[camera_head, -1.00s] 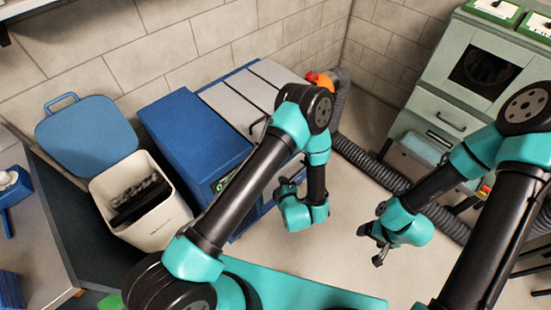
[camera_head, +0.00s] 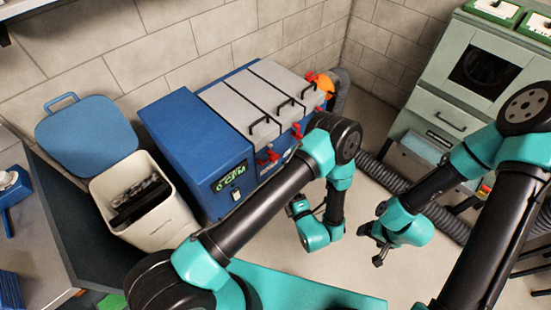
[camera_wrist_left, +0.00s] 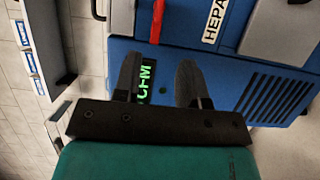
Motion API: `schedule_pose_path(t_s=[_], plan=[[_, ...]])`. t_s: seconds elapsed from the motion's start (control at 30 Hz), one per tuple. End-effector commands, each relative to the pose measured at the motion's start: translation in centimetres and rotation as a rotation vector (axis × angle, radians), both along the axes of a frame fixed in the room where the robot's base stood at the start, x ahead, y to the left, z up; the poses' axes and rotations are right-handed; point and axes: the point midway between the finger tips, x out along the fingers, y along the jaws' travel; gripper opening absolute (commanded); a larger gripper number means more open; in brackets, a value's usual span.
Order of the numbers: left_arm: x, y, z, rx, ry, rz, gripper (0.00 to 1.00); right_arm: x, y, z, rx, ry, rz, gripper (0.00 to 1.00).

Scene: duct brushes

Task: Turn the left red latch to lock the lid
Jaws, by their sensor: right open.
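The blue duct machine (camera_head: 205,125) has grey lid panels (camera_head: 245,110) with black handles. Several red latches sit along its front edge; the left red latch (camera_head: 267,158) is nearest the green display. In the left wrist view a red bar (camera_wrist_left: 157,22), likely this latch, lies just beyond the fingertips. My left gripper (camera_wrist_left: 158,75) has its fingers apart with nothing between them; in the head view it is small, in front of the machine, apart from the latch. My right gripper (camera_head: 376,244) is open and empty over the floor at right.
A white bin (camera_head: 145,210) with dark brushes stands left of the machine, with a blue bin lid (camera_head: 87,137) behind it. A grey corrugated hose (camera_head: 385,178) runs along the floor at right. A green cabinet (camera_head: 460,75) stands at back right.

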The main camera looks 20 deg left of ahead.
Motion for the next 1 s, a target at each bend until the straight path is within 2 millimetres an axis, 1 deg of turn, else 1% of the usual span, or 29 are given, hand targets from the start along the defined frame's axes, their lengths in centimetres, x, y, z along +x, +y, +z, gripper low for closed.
schedule_pose_path(t_s=[0.8,1.0], plan=[[10.6,8.2,0.0,0.0,-0.001,0.004,0.38,0.0,0.0,0.0,0.0,0.0,0.0,0.77],[12.4,9.4,0.0,0.0,-0.001,0.001,0.38,0.0,0.0,0.0,0.0,0.0,0.0,0.77]])
